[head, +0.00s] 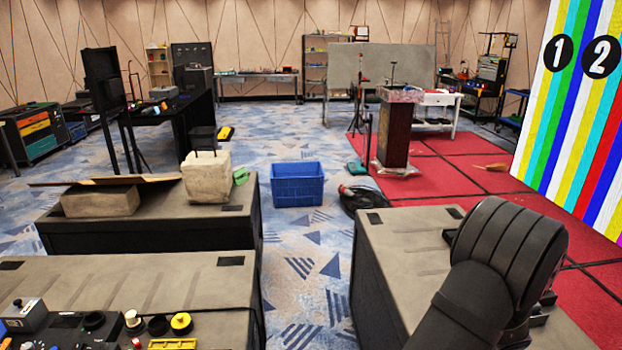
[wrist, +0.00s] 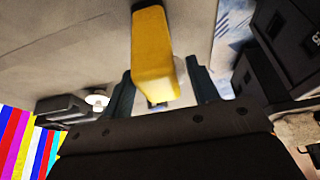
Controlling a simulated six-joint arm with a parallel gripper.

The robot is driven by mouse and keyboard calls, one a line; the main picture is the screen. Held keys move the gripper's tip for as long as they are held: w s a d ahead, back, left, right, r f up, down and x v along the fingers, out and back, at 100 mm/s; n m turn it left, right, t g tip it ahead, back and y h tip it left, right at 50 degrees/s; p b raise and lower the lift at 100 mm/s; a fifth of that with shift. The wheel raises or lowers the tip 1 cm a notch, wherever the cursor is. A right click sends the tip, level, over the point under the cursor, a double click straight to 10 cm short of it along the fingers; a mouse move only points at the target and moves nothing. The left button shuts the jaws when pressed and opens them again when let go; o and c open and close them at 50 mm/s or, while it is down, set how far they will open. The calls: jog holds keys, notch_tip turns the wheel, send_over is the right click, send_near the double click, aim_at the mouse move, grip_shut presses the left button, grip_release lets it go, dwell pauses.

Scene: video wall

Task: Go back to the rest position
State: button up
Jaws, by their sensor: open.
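My gripper (wrist: 160,72) shows in the wrist view as two dark fingers standing apart, so it is open. A yellow block-like object (wrist: 153,45) appears between the fingers, against a grey-beige surface. I cannot tell whether a finger touches it. In the head view my dark arm rises at the lower right, over the right-hand grey-topped case (head: 392,262). The fingers and the yellow object by them are hidden or cannot be made out there.
A grey-topped case (head: 130,275) at the lower left bears knobs and small devices. Behind it another case holds a cardboard box (head: 100,200) and a pale block (head: 206,177). A blue crate (head: 297,184) stands on the carpet. The striped video wall (head: 580,120) is at the right.

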notch_tip(320, 180, up, 2)
jog(key=s+d+r, duration=0.2)
jog(key=s+r, duration=0.5)
jog(key=s, duration=0.5)
jog(key=w+d, duration=0.5)
jog(key=w, duration=0.4)
jog(key=w+d+f+m, duration=0.1)
jog(key=w+d, duration=0.3)
jog(key=w, duration=0.6)
jog(key=w+d, duration=0.5)
jog(key=w, duration=0.4)
jog(key=shift+w+d+f+m+h, duration=0.25)
jog(key=shift+w+d+m+h, duration=0.05)
jog(key=shift+d, duration=0.05)
jog(key=shift+s, duration=0.1)
jog(key=s+a+r, duration=0.1)
jog(key=s+a, duration=0.2)
jog(key=s, duration=0.6)
jog(key=s+a+n, duration=0.1)
jog(key=s+a, duration=0.2)
jog(key=s, duration=0.5)
jog(key=shift+s+r, duration=0.35)
